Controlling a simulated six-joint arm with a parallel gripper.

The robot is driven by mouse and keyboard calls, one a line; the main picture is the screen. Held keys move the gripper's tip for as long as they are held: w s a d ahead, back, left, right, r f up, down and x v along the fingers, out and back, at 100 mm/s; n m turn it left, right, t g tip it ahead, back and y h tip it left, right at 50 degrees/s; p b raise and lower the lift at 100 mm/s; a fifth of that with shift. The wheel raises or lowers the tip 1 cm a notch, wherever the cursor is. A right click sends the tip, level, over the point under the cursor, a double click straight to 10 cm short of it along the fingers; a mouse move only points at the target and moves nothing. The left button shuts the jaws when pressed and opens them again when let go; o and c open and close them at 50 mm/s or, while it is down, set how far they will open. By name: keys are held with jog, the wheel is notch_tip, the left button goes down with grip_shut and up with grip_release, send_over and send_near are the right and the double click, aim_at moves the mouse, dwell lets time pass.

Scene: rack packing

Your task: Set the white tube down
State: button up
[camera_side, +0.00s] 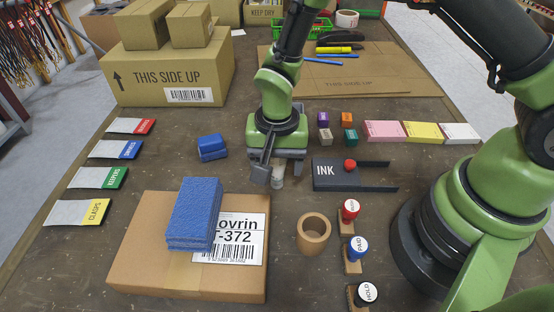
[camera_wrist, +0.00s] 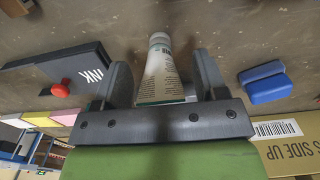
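The white tube (camera_side: 278,178) is under my gripper in the side view, roughly upright, with its upper part hidden by the gripper. In the wrist view the tube (camera_wrist: 162,70) lies between my two fingers, with small print and a green band near its wide end. My gripper (camera_wrist: 163,75) is open around it, and a gap shows between the tube and each finger. In the side view my gripper (camera_side: 271,172) points down, with one finger in front of and left of the tube. The tube's lower end seems at table level; I cannot tell if it touches.
A black ink pad (camera_side: 335,176) with a red knob lies close on the right. Blue blocks (camera_side: 212,147) lie to the left. Small coloured cubes (camera_side: 325,137) lie behind.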

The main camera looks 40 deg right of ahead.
notch_tip(320, 180, up, 12)
jog(key=shift+f, duration=0.1)
jog(key=s+d+r+n+t+y, duration=0.1)
jog(key=s+d+r+n+t, duration=0.2)
jog(key=r, duration=0.8)
jog(key=s+d+r+n+t, duration=0.1)
jog(key=s+d+r+t, duration=0.1)
jog(key=s, duration=0.4)
jog(key=s+d+r+n+t+y, duration=0.1)
jog(key=s+d+r+t, duration=0.1)
jog(key=s, duration=0.4)
jog(key=shift+d+r, duration=0.3)
jog(key=shift+r, duration=0.05)
